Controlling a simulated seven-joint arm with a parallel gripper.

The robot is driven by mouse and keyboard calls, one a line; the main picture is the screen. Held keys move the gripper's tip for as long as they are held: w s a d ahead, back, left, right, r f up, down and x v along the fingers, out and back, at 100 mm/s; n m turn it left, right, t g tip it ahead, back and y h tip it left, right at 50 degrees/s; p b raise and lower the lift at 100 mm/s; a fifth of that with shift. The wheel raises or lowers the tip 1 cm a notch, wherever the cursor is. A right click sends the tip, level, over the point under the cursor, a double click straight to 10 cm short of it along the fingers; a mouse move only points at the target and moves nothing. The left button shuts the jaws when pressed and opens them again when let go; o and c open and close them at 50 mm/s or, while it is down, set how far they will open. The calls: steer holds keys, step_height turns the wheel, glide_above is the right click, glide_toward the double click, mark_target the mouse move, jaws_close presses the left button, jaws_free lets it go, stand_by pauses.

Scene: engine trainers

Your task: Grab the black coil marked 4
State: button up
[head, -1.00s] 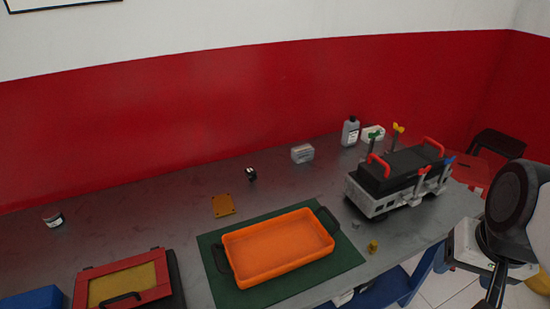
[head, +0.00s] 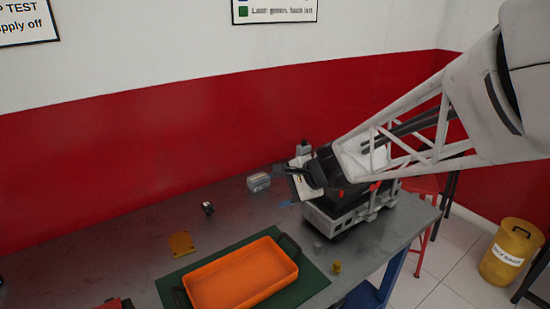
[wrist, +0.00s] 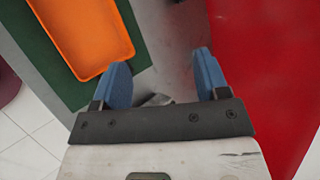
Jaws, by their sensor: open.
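My gripper (wrist: 164,72) is open, with two blue fingers apart and nothing held between them. In the head view my gripper (head: 286,203) hangs above the left end of the grey and black engine trainer (head: 330,221). My arm hides much of the trainer's top. A small black and white piece (head: 207,208) stands on the bench left of the trainer, apart from my gripper. It is too small to read any number. I cannot tell whether it is the coil marked 4, and no other coil can be made out clearly.
An orange tray (head: 240,295) lies on a green mat (head: 315,287) at the front. A yellow plate (head: 181,244), a clear box (head: 258,182), a grey bottle (head: 304,147) and a small brass piece (head: 336,267) are on the bench (head: 130,250). The bench between plate and trainer is mostly clear.

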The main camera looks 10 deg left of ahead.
mark_target(210, 207)
steer(key=w+a+f+m+t+y, duration=0.1)
steer(key=w+a+f+m, duration=0.35)
steer(key=a, duration=0.25)
steer(key=w+a+f+m+t+y, duration=0.1)
steer(key=w+a+f+m, duration=0.25)
steer(key=w+a, duration=0.3)
steer(key=w+a+f+m+t, duration=0.1)
steer(key=a+f+m, duration=0.1)
steer(key=a+f, duration=0.2)
steer(key=w+a+f+m, duration=0.2)
steer(key=a+f+m, duration=0.1)
steer(key=f, duration=0.3)
steer(key=w+a+f+m+t, duration=0.1)
steer(key=a+f+m, duration=0.1)
steer(key=a+f, duration=0.3)
steer(key=shift+w+f+m+t, duration=0.15)
steer(key=shift+w+m+t, duration=0.15)
steer(key=shift+w+m, duration=0.1)
steer(key=shift+a, duration=0.1)
steer(key=shift+x, duration=1.2)
steer(key=shift+f, duration=0.15)
steer(key=shift+x, duration=2.5)
steer(key=shift+f, duration=0.15)
